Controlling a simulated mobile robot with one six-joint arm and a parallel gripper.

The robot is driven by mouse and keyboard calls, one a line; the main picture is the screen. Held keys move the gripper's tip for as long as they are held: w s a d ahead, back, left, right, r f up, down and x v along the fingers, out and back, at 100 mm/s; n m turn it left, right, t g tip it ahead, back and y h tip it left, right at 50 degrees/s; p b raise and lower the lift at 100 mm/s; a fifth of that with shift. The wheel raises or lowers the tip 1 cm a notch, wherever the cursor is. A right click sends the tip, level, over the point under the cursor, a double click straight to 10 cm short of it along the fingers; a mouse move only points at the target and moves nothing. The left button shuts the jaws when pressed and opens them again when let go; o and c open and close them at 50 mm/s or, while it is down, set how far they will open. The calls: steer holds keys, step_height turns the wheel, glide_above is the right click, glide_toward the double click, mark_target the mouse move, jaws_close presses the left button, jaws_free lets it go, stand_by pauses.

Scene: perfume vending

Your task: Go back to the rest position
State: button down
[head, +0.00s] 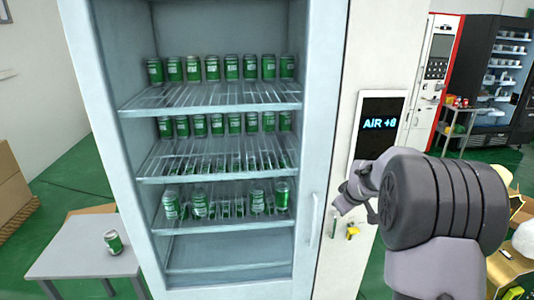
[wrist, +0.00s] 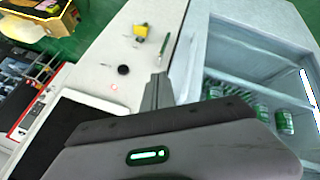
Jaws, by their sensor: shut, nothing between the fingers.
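My gripper (head: 352,200) is in front of the white panel at the right side of the vending machine (head: 328,120), below its screen (head: 381,124) reading "AIR +0". It is shut and holds nothing. In the wrist view my gripper (wrist: 158,92) shows as dark fingers close together near the middle, with the white panel (wrist: 100,60) beyond. My arm hides part of the panel and the floor at the right. Whether the fingers touch the panel cannot be told.
Green cans (head: 230,67) stand in rows on the machine's shelves. A yellow-tagged key (head: 352,233) sticks out of the panel. A cluttered table (head: 515,265) is at the lower right.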

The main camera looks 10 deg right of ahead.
steer(key=s+a+r+m+y+b, duration=0.1)
steer(key=s+a+r+m+b, duration=0.15)
steer(key=s+a+b, duration=0.8)
steer(key=s+a+f+m+y+b, duration=0.1)
steer(key=s+a+f+m, duration=0.1)
steer(key=s+a, duration=0.3)
steer(key=s+a+f+m+y+b, duration=0.1)
steer(key=s+a+f, duration=0.3)
steer(key=s, duration=0.8)
steer(key=s+a+f+m+g+y+b, duration=0.1)
steer(key=s+a+f+m+b, duration=0.2)
steer(key=s+a, duration=0.5)
steer(key=shift+s+a, duration=0.2)
steer(key=shift+s, duration=0.4)
